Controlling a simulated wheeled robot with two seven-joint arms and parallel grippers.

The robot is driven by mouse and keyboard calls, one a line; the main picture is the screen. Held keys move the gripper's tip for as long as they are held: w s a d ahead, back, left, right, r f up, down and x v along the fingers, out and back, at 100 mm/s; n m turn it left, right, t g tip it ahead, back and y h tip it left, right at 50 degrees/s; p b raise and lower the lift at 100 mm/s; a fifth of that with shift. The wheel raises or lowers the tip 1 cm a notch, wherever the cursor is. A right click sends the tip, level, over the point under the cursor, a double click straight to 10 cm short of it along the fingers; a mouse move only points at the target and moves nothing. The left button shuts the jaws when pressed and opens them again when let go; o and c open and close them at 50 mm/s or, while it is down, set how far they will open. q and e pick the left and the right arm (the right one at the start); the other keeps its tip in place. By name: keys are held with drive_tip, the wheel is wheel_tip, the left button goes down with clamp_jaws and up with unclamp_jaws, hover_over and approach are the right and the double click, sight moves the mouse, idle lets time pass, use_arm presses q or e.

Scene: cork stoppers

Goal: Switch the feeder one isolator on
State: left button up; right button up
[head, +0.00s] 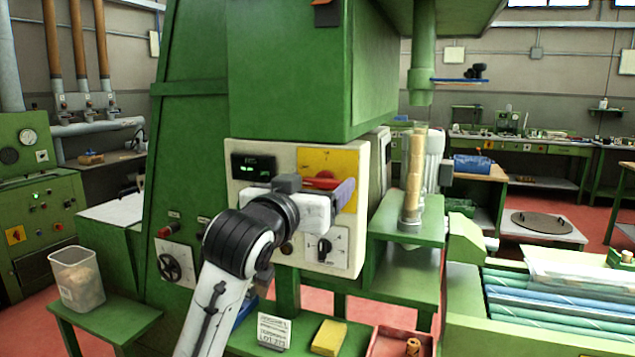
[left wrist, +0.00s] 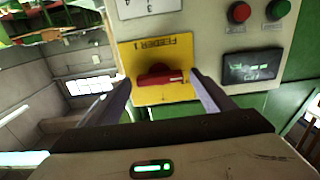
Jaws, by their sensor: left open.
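The feeder one isolator is a red rotary handle (head: 322,180) on a yellow plate (head: 318,158), on the front of the green machine. In the left wrist view the handle (left wrist: 160,76) lies roughly level across the plate (left wrist: 178,50), whose upside-down label reads FEEDER 1. My left gripper (head: 338,192) is in front of the plate and partly covers it in the head view. In the left wrist view the open gripper (left wrist: 160,82) has one finger on each side of the handle, with gaps showing. I cannot tell how far the fingertips are from the plate. My right gripper is not in view.
On the same panel are a dark display (head: 253,168) and a smaller black selector switch (head: 324,248). The left wrist view shows a red button (left wrist: 239,12) and a green button (left wrist: 278,9). A shelf below holds a label card (head: 274,330) and a yellow block (head: 329,338).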

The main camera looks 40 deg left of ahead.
use_arm(q)
drive_tip(key=shift+c, duration=0.3)
drive_tip(key=c, duration=1)
drive_tip(key=shift+m, duration=0.3)
drive_tip(key=m, duration=0.4)
drive_tip(key=shift+m, duration=0.3)
drive_tip(key=m, duration=0.4)
drive_tip(key=shift+m, duration=0.3)
drive_tip(key=m, duration=0.4)
drive_tip(key=shift+w+d, duration=0.1)
drive_tip(key=shift+f+m, duration=0.15)
drive_tip(key=shift+m, duration=1.95)
